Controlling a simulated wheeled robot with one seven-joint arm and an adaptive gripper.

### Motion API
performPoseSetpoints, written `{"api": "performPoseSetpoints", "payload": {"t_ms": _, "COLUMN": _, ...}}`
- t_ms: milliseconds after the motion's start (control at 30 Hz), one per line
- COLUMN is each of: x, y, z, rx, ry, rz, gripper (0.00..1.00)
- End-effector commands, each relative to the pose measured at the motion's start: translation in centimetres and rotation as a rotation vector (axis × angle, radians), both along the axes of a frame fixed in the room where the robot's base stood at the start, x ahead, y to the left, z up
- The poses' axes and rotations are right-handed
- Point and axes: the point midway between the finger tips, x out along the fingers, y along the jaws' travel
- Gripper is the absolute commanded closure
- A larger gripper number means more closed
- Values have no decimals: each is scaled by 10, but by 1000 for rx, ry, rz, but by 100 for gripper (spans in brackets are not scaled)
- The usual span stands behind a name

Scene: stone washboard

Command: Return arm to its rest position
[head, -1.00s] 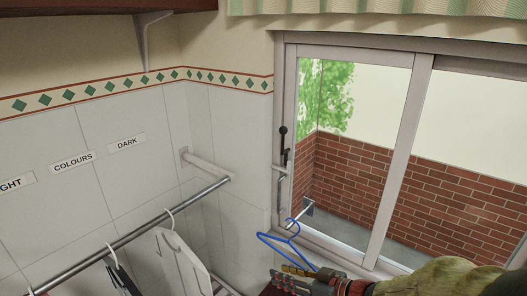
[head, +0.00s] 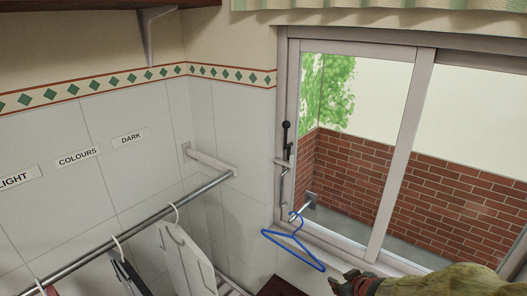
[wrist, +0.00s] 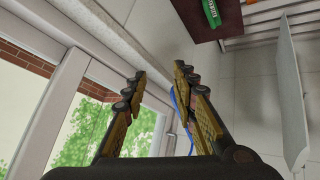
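My gripper (wrist: 157,82) shows in the wrist view with its two yellow-and-dark fingers spread apart and nothing between them. In the head view my gripper (head: 343,284) is only partly visible at the bottom edge, right of and below the blue hanger. The blue hanger (head: 292,250) hangs by its hook on a short metal rod (head: 301,212) by the window. A sliver of the blue hanger (wrist: 183,110) shows behind the right finger in the wrist view. My gripper is apart from it in the head view.
A window (head: 383,140) with a pale frame is at right. A dark red surface (head: 278,288) lies low in the middle.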

Motion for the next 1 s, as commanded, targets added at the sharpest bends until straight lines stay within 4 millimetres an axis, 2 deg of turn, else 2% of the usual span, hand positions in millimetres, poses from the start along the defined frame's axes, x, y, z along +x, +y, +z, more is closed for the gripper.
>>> {"api": "performPoseSetpoints", "payload": {"t_ms": 33, "x": -11, "y": -18, "z": -4, "rx": -44, "ry": 30, "rz": -65, "gripper": 72}}
{"api": "performPoseSetpoints", "payload": {"t_ms": 100, "x": -32, "y": -39, "z": -7, "rx": -91, "ry": 88, "rz": -156, "gripper": 72}}
{"api": "performPoseSetpoints", "payload": {"t_ms": 200, "x": -70, "y": -56, "z": -10, "rx": -122, "ry": 180, "rz": -273, "gripper": 72}}
{"api": "performPoseSetpoints", "payload": {"t_ms": 267, "x": -96, "y": -58, "z": -14, "rx": -121, "ry": 240, "rz": -333, "gripper": 72}}
{"api": "performPoseSetpoints", "payload": {"t_ms": 400, "x": -159, "y": -39, "z": -24, "rx": -54, "ry": 365, "rz": -423, "gripper": 72}}
{"api": "performPoseSetpoints", "payload": {"t_ms": 500, "x": -195, "y": -15, "z": -31, "rx": 19, "ry": 421, "rz": -442, "gripper": 72}}
{"api": "performPoseSetpoints", "payload": {"t_ms": 600, "x": -219, "y": 10, "z": -37, "rx": 96, "ry": 435, "rz": -441, "gripper": 72}}
{"api": "performPoseSetpoints", "payload": {"t_ms": 700, "x": -232, "y": 30, "z": -40, "rx": 164, "ry": 399, "rz": -430, "gripper": 72}}
{"api": "performPoseSetpoints", "payload": {"t_ms": 767, "x": -233, "y": 38, "z": -40, "rx": 190, "ry": 356, "rz": -417, "gripper": 72}}
{"api": "performPoseSetpoints", "payload": {"t_ms": 1000, "x": -236, "y": 46, "z": -42, "rx": 205, "ry": 255, "rz": -375, "gripper": 72}}
